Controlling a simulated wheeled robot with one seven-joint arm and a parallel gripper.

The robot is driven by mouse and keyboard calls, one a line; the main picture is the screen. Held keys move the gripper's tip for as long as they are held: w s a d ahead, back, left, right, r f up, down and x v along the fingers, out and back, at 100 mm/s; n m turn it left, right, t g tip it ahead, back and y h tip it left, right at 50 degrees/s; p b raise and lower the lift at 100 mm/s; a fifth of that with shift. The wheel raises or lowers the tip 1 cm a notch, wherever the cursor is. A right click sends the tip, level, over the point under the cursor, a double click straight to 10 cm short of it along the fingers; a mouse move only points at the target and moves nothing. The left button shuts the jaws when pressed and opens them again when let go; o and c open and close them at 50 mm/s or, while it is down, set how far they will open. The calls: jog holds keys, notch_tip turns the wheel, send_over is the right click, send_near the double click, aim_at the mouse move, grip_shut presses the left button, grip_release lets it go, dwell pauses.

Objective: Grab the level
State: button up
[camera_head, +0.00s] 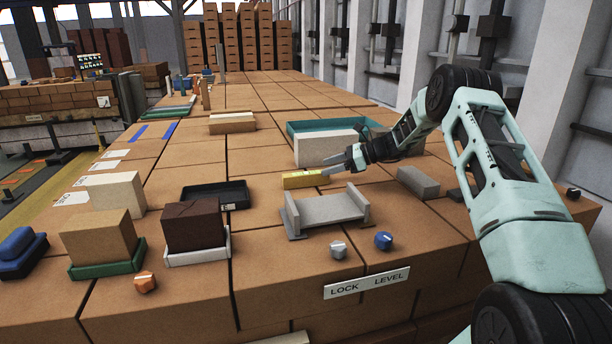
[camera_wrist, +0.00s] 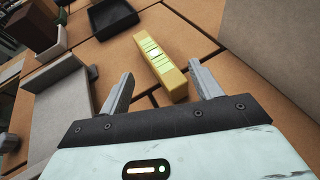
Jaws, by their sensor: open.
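The level (camera_head: 305,179) is a small yellow bar lying on the brick-coloured surface, in front of a pale block. In the wrist view the level (camera_wrist: 161,67) shows pale greenish-yellow markings along its top. Its near end lies between and slightly beyond the fingertips of my gripper (camera_wrist: 167,82). In the head view my gripper (camera_head: 340,168) is at the right end of the level. My gripper is open, with one finger on each side of the level and visible gaps. Nothing is held. I cannot tell the exact height of the fingers above the surface.
A grey cradle with raised ends (camera_head: 326,211) stands in front of the level. A pale block (camera_head: 322,149) and a teal tray (camera_head: 296,127) are behind it. A grey block (camera_head: 418,182) lies to the right, and a black tray (camera_head: 240,193) to the left.

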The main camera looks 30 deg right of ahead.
aim_at(309, 173)
jog(key=shift+p+x, duration=1.65)
jog(key=shift+x, duration=1.35)
jog(key=shift+s+a, duration=0.15)
grip_shut()
